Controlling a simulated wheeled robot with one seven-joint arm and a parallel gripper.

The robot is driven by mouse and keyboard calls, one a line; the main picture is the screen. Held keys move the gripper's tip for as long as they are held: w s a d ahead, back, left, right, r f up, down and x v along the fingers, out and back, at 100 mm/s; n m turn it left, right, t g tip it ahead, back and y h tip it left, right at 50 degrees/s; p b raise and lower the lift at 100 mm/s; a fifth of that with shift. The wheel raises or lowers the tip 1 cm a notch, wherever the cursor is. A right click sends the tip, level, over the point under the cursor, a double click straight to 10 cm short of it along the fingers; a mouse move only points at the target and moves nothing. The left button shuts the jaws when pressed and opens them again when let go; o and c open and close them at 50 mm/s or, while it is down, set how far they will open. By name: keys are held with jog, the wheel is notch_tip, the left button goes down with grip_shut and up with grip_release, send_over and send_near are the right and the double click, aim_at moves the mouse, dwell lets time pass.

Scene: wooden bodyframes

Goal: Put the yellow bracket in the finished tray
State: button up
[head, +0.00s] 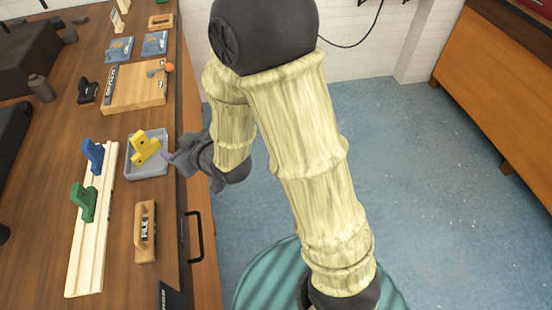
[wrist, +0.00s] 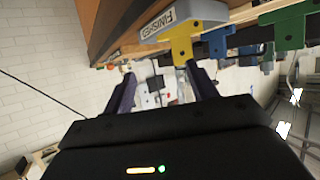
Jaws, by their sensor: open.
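The yellow bracket (head: 145,147) stands tilted inside the grey tray (head: 159,172) on the workbench. In the wrist view the tray (wrist: 205,12) carries a FINISHED label, and the yellow bracket (wrist: 181,48) sticks out from it. The scene is turned over in that view. My gripper (head: 172,157) is at the tray's right side, by the bench edge. In the wrist view its two fingers (wrist: 161,70) are spread with nothing held between them. The bracket appears beyond the fingertips, apart from them. The bracket's lower end is partly hidden by the tray wall in the wrist view.
A blue bracket (head: 93,155) and a green bracket (head: 83,202) stand on a pale wooden rail (head: 84,255) left of the tray. A wooden board (head: 130,92) lies behind. Open floor (head: 420,170) is at right.

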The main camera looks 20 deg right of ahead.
jog(key=d+f+m+g+h, duration=0.1)
jog(key=d+m+g+h, duration=0.2)
jog(key=d, duration=0.7)
jog(key=s+d+m+g+h, duration=0.4)
jog(key=s+d+g, duration=0.1)
jog(key=s+d, duration=0.7)
jog(key=shift+s+d+r+h, duration=0.15)
jog(key=shift+d+r+h, duration=0.1)
jog(key=shift+d+h, duration=0.15)
jog(key=w+p+v, duration=0.1)
jog(key=p+v, duration=0.5)
jog(key=shift+w+r+p, duration=0.15)
jog(key=shift+r+p, duration=0.2)
jog(key=shift+r, duration=0.1)
